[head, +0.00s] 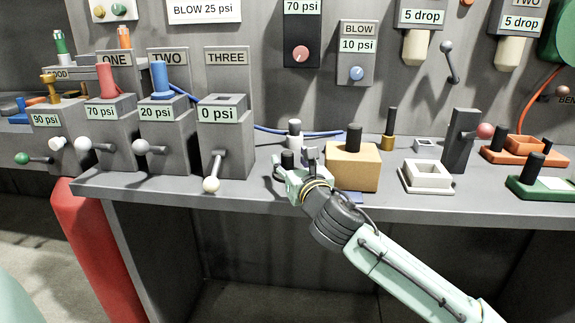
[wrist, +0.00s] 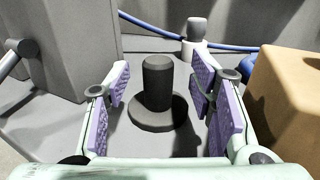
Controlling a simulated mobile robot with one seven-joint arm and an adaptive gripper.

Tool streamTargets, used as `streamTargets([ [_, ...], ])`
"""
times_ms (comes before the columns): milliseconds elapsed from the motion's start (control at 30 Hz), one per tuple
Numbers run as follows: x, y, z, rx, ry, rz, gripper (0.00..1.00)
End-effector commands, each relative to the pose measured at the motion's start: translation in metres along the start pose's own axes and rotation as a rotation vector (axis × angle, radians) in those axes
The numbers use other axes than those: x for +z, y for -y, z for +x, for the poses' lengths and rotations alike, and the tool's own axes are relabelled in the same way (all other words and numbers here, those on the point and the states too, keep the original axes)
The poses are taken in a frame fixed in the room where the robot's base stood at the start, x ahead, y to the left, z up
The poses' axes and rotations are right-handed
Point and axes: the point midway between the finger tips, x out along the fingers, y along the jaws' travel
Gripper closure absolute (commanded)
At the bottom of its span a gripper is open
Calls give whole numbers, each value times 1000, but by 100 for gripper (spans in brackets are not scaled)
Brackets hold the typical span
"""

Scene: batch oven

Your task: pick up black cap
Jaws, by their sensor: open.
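The black cap (wrist: 157,84) is a dark upright cylinder on a wider round base, standing on the grey bench. In the head view only its dark top (head: 287,158) shows, with the rest behind my gripper. My gripper (head: 297,170) is open and low over the bench. In the wrist view its purple pads are on the left and right of the cap, with a visible gap on each side. The pads look apart from the cap; how far down they reach beside it I cannot tell.
A grey box labelled THREE, 0 psi (head: 226,140) with a lever stands close on the left. A tan block (head: 354,167) with a black post is close on the right.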

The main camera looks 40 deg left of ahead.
Motion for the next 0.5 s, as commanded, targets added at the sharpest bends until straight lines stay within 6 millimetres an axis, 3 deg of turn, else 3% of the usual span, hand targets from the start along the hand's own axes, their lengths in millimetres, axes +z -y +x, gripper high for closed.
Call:
streamTargets([
  [200,2,-2,27,1,1,1,50],
  [500,1,-2,30,1,1,1,52],
])
